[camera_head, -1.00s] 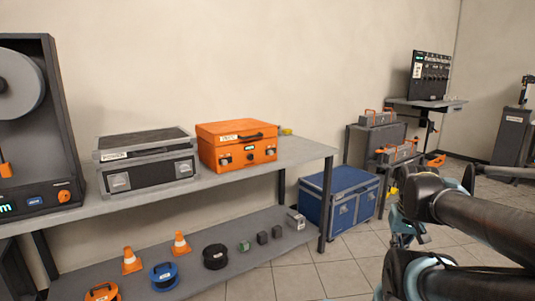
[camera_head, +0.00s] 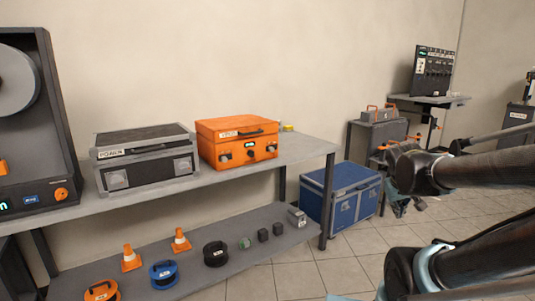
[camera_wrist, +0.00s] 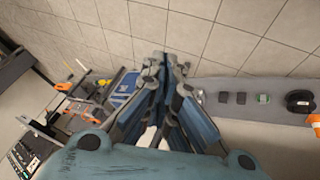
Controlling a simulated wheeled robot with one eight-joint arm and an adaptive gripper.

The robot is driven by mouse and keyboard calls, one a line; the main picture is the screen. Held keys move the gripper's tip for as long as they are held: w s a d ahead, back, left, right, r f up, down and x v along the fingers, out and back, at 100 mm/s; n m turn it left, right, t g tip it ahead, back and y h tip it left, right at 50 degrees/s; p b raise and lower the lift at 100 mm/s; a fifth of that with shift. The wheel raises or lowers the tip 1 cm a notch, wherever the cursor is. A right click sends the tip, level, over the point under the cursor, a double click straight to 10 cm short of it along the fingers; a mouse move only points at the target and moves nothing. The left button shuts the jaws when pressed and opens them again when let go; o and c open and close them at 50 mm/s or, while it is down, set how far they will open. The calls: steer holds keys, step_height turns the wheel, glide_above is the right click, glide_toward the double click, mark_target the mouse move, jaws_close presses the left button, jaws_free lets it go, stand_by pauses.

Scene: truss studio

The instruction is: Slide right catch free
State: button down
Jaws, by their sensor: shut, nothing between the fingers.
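The orange case (camera_head: 237,143) stands closed on the upper shelf of the long bench, with its handle across the front. Its right catch (camera_head: 271,147) is a small dark fitting on the front face, near the right end. A left catch (camera_head: 224,157) sits at the other end. Both are too small to tell their exact position. My gripper (camera_wrist: 165,65) is shut and empty in the wrist view, pointing over the floor. In the head view it is partly hidden by my arm, well to the right of the case and apart from it. The case does not show in the wrist view.
A grey power case (camera_head: 147,172) stands left of the orange case. A blue trunk (camera_head: 340,192) stands on the floor beyond the bench's right end. The lower shelf (camera_head: 200,269) holds cones, reels and small blocks. Open floor lies in front of the bench.

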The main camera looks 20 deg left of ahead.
steer(key=w+a+r+n+t+y, duration=0.1)
steer(key=w+a+r+n+t, duration=0.3)
steer(key=w+a, duration=0.55)
steer(key=w+a+r+n+t+y, duration=0.1)
steer(key=w+a+r+n+t, duration=0.25)
steer(key=w+a, duration=0.6)
steer(key=n+y, duration=1)
steer(key=n, duration=0.2)
glide_toward(271, 149)
steer(key=s+a, duration=0.1)
steer(key=s, duration=0.3)
steer(key=shift+w+a+f+t, duration=0.15)
steer(key=shift+a+f+t, duration=0.1)
steer(key=shift+t, duration=0.2)
steer(key=x, duration=1)
steer(key=shift+r, duration=0.1)
